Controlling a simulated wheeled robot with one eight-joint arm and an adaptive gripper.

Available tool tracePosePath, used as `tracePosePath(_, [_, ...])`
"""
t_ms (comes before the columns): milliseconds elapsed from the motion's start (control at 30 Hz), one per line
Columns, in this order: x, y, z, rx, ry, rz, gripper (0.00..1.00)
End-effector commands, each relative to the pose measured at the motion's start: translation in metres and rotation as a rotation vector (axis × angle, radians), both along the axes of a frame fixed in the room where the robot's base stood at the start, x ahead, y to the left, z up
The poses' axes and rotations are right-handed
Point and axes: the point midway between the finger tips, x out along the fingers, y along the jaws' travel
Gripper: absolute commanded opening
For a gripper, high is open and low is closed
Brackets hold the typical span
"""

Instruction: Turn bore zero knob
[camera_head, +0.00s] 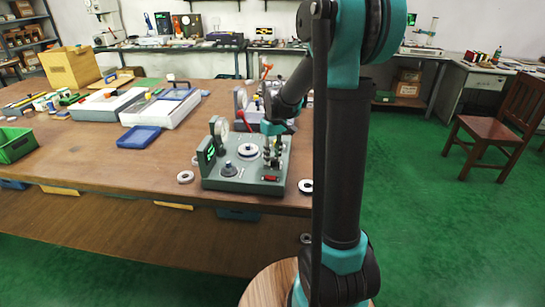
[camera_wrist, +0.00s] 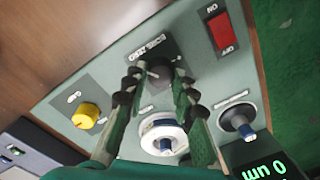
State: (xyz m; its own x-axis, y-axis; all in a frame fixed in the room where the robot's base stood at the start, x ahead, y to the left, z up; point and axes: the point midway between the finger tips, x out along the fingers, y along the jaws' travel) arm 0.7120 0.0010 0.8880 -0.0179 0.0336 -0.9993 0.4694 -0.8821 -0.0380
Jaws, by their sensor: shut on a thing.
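The bore zero knob (camera_wrist: 160,73) is a dark round knob on a black plate with white lettering, seen upside down in the wrist view. My gripper (camera_wrist: 161,80) has one fingertip on each side of it and is shut on it; the fingertips partly cover its sides. In the head view my gripper (camera_head: 272,158) points down at the right side of the grey-green gauge device (camera_head: 222,184). The knob itself cannot be made out there.
Near the knob are a red switch (camera_wrist: 219,34), a yellow knob (camera_wrist: 86,115), a white ring on a post (camera_wrist: 162,125) and a black post with a blue tip (camera_wrist: 236,121). Loose rings (camera_head: 185,177) lie beside the device. A blue tray (camera_head: 139,137) stands further left.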

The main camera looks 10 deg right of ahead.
Motion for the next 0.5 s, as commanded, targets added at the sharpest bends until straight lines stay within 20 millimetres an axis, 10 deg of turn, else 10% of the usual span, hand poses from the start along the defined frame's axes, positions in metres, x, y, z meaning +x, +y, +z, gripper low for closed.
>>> tracePosePath(500, [0.0,-0.0006,0.0002,0.0,0.0,-0.116,0.0])
